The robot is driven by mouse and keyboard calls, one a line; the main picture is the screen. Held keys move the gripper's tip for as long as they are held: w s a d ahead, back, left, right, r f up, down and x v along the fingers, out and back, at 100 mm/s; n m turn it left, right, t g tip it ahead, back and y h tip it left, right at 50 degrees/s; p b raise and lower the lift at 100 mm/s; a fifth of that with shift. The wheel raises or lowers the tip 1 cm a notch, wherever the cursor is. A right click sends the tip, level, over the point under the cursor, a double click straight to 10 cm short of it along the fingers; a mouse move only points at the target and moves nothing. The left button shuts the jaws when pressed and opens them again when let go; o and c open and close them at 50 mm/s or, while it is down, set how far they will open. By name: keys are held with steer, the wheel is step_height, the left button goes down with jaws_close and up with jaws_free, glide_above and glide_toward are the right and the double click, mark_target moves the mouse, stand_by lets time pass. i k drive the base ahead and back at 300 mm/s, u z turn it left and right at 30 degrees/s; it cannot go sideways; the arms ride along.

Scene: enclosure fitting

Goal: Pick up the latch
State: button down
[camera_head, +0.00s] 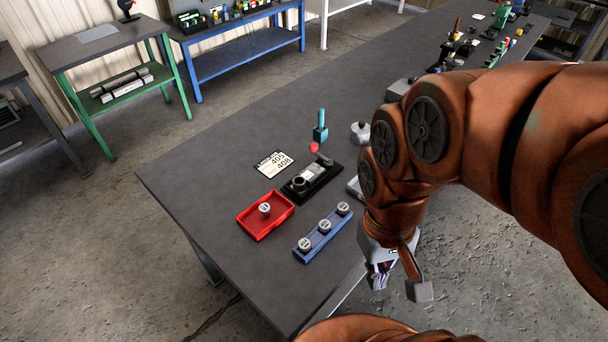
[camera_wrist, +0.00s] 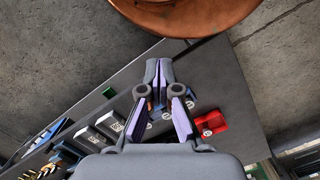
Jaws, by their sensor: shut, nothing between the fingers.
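I cannot tell for sure which part is the latch. A blue rack (camera_head: 313,241) holds three similar round parts in a row. My gripper (camera_head: 378,280) hangs beside the table's right edge, apart from these things. In the wrist view, its fingers (camera_wrist: 158,68) are together and empty, and the red tray (camera_wrist: 219,121) shows beyond them.
A teal upright tool (camera_head: 321,127), a printed card (camera_head: 274,163) and a round grey object (camera_head: 360,132) stand or lie around the fixture. Several objects crowd the table's far end. The table's near left part is clear. Green and blue benches stand behind, across a floor gap.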

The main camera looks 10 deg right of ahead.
mark_target(310, 175)
steer(key=k, duration=0.5)
steer(key=u, duration=4.3)
steer(key=k, duration=1.9)
steer(key=z, duration=1.35)
